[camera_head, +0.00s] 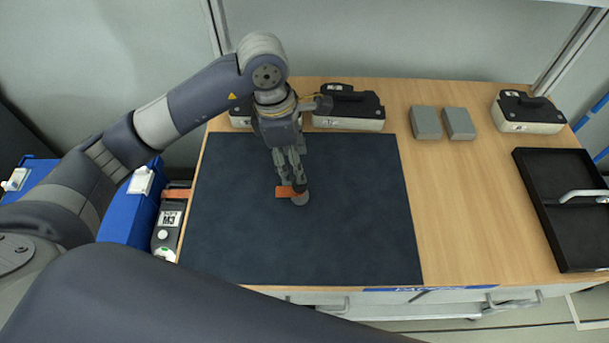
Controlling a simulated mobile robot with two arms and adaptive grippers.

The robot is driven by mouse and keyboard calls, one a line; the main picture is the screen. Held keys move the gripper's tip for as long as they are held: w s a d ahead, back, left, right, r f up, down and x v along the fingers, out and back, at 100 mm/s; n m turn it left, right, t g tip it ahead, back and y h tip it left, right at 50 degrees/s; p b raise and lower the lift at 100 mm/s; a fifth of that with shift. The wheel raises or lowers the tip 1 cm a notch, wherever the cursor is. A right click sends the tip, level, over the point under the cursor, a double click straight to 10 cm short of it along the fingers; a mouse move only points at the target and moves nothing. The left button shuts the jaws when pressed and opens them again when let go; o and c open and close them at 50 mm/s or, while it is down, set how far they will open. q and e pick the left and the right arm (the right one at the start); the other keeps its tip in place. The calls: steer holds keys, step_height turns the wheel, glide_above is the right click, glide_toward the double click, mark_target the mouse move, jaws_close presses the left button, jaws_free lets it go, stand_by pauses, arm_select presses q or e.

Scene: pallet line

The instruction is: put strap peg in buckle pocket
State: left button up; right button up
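My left gripper (291,181) points down over the dark mat (350,240), its fingers close together. They appear shut on a small orange piece (284,192), which looks like the strap peg. A small grey, round-topped piece (300,199) sits right beside the orange piece, at the fingertips; I cannot tell whether they touch or are one part. Another orange strip (176,193) lies at the table's left edge, above a grey unit with a printed code (169,219). I cannot make out a buckle pocket for certain. My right gripper is not in view.
Black-topped pale cases stand at the back, one behind the mat (348,124) and one at the right (528,127). Two grey blocks (426,122) (459,123) lie between them. A black tray (535,207) is at the right. Blue boxes (121,218) stand left of the table.

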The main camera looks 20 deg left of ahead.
mark_target(300, 186)
arm_select(q)
steer(key=f, duration=0.1)
steer(key=s+f, duration=0.1)
steer(key=f, duration=0.1)
steer(key=shift+s+d+f+p, duration=0.1)
steer(key=shift+s+d+p, duration=0.15)
steer(key=shift+p, duration=0.15)
steer(key=shift+w+d+f+p, duration=0.1)
steer(key=shift+w+f+p, duration=0.2)
steer(key=shift+f, duration=0.35)
steer(key=f, duration=0.1)
steer(key=f+p, duration=0.2)
steer(key=shift+w+d+f, duration=0.25)
steer(key=shift+d+f, duration=0.05)
steer(key=shift+f, duration=0.55)
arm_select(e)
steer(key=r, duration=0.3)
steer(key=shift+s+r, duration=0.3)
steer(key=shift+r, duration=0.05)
arm_select(q)
steer(key=shift+w, duration=0.1)
jaws_close()
